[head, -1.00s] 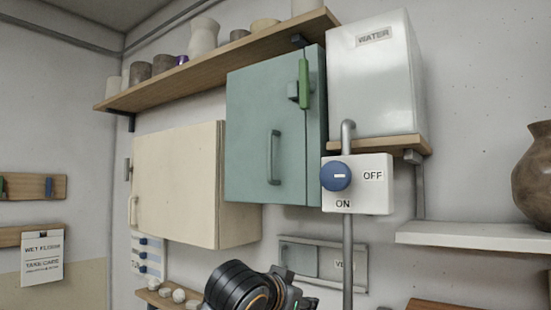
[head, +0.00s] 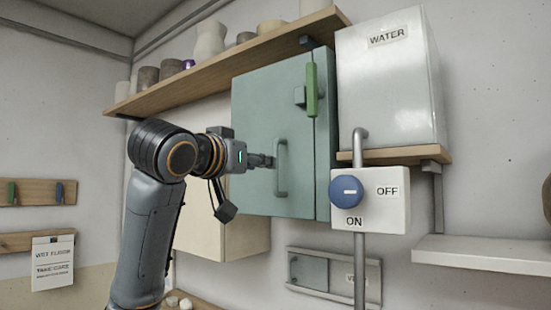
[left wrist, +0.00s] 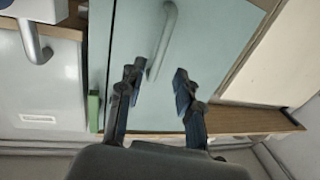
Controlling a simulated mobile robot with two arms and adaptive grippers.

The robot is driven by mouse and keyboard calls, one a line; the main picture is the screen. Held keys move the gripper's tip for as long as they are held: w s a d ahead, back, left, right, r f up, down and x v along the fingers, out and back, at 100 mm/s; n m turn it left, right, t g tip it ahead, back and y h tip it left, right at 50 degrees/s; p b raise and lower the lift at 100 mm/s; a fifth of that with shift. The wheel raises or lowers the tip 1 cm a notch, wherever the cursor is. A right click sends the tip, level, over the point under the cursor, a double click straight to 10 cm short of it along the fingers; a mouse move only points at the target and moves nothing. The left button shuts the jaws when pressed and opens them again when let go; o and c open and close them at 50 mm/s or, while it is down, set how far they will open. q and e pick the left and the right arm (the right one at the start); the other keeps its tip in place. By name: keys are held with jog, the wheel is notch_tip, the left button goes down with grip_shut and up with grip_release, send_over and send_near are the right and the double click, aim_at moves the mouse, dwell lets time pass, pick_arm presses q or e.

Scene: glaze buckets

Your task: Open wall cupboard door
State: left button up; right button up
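The teal wall cupboard's door (head: 262,110) is closed, with a grey vertical bar handle (head: 282,168) near its right edge. A green turn-piece (head: 311,90) stands upright by the door's upper right edge; it also shows in the left wrist view (left wrist: 94,111). My left gripper (head: 268,161) is just left of the handle in the head view. In the left wrist view my left gripper (left wrist: 158,76) is open, fingers apart, with one end of the handle (left wrist: 163,40) appearing between the tips. I cannot tell whether they touch it. My right gripper is not in view.
A cream cupboard (head: 235,228) hangs left, partly hidden by my arm. A pot shelf (head: 205,72) runs above. A white water tank (head: 390,85) and a blue-knobbed switch box (head: 385,215) are close on the right.

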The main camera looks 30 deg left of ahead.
aim_at(275, 187)
pick_arm(q)
jog(key=shift+w+a+p, duration=0.2)
jog(key=shift+w+p, duration=0.35)
jog(key=shift+w, duration=0.85)
jog(key=shift+w+a+p, duration=0.15)
jog(key=shift+w+p, duration=0.45)
jog(key=shift+w, duration=0.8)
jog(key=shift+w+a+p, duration=0.2)
jog(key=shift+w+p, duration=0.35)
jog(key=shift+w, duration=0.85)
grip_shut()
